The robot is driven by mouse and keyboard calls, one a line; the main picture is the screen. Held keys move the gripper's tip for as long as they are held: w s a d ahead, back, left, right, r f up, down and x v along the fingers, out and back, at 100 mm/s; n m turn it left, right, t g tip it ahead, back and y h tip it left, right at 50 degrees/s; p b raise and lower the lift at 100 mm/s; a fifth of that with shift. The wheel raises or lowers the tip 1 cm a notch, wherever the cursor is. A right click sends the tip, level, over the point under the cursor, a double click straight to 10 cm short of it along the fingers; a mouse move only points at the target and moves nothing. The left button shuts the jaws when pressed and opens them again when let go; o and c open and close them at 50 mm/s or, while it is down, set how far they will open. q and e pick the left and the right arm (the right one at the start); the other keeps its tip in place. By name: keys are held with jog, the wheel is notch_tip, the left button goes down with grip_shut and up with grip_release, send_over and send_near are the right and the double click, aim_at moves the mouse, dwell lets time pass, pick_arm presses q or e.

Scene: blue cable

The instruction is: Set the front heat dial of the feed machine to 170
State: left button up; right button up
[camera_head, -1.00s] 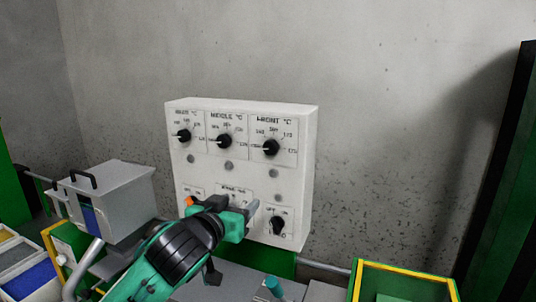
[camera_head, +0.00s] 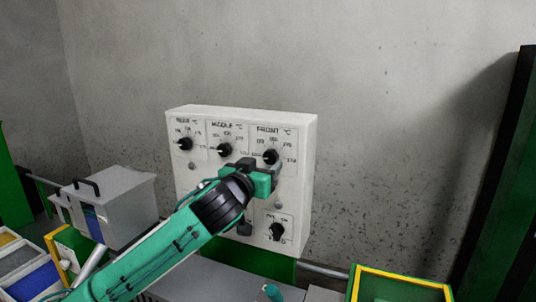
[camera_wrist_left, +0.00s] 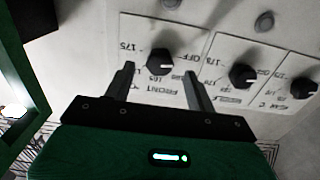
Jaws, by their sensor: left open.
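The front heat dial (camera_head: 270,157) is a black knob at the top right of the white control panel (camera_head: 307,160), under a "FRONT °C" label. It also shows in the left wrist view (camera_wrist_left: 161,63), with a white pointer mark and printed numbers around it. My left gripper (camera_head: 273,172) is at the panel just below this dial and partly covers its lower side. In the left wrist view its two fingers (camera_wrist_left: 160,72) are open, one to each side of the dial, with nothing held. Whether the fingers touch the panel cannot be told.
The middle dial (camera_head: 225,150) and the rear dial (camera_head: 185,144) sit left of the front dial. A lower black switch (camera_head: 277,231) is at the panel's bottom right. A grey box (camera_head: 122,201) stands left. A yellow-rimmed green bin (camera_head: 400,276) is at front right.

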aim_at(269, 159)
pick_arm(q)
jog(key=shift+p+x, duration=0.5)
jog(key=shift+x, duration=1.5)
jog(key=c, duration=1)
